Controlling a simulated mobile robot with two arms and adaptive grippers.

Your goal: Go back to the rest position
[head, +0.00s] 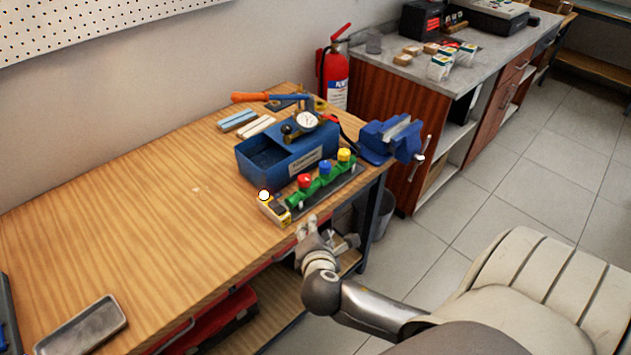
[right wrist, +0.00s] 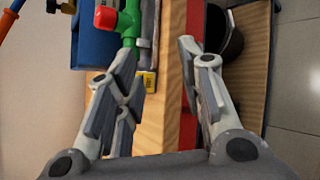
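My right gripper (head: 308,226) is in front of the wooden workbench (head: 130,215), near its front edge and close to the green valve manifold (head: 322,190). In the right wrist view its two fingers (right wrist: 160,65) stand apart with nothing between them, over the bench edge. The manifold has red, blue and yellow knobs and lies on the bench before a blue box (head: 270,160). Part of it shows beyond the left finger in the right wrist view (right wrist: 130,22). My left gripper is not in view.
A blue vise (head: 392,138) sits at the bench's right corner. A grey metal tray (head: 82,325) lies at the lower left. A fire extinguisher (head: 332,75) stands by the wall. A grey-topped cabinet (head: 400,85) is behind. The bench's middle and left are mostly clear; tiled floor is open at right.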

